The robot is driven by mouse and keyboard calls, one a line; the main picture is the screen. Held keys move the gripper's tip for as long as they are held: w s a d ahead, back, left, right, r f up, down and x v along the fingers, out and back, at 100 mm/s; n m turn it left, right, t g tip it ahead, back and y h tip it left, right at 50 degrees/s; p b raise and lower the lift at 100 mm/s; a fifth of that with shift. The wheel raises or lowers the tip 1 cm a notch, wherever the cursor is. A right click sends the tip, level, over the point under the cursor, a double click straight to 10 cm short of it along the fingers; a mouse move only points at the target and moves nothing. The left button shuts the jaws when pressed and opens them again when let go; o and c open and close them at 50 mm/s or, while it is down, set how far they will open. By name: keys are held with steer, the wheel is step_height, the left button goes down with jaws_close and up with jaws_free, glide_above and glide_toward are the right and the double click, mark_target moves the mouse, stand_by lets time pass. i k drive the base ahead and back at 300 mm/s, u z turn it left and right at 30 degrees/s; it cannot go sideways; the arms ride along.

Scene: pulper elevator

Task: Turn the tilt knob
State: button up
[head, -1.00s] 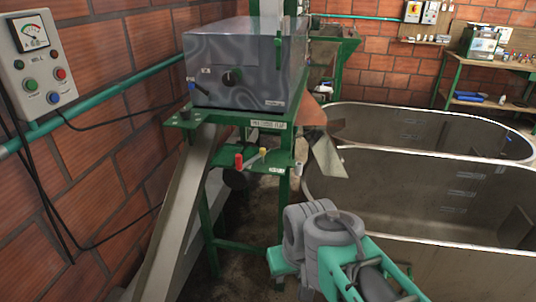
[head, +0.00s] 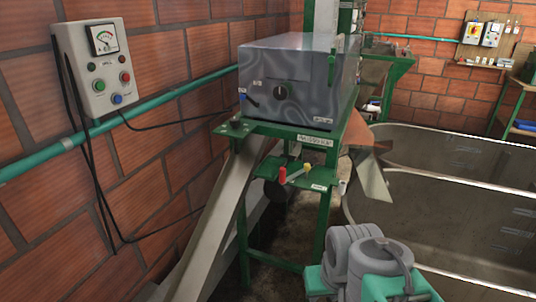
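A black round knob (head: 280,91) with a light pointer line sits on the front of a grey metal box machine (head: 310,66). Its label is too small to read. A small lever with a blue tip (head: 243,97) is at the box's left front corner. Below, on the green stand, are a red-handled lever (head: 283,175) and a yellow-tipped lever (head: 307,167). I cannot tell which of these is the tilt knob. My gripper's fingers are not in view.
A wall control box (head: 95,66) with a dial and several buttons hangs at the left, with cables below. A sloping chute (head: 215,222) runs down beside the green stand (head: 327,222). Large metal tanks (head: 440,185) stand at the right. A green pipe (head: 45,167) follows the brick wall.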

mark_target(234, 122)
steer(key=u, duration=0.55)
steer(key=i, duration=1.35)
steer(key=z, duration=0.2)
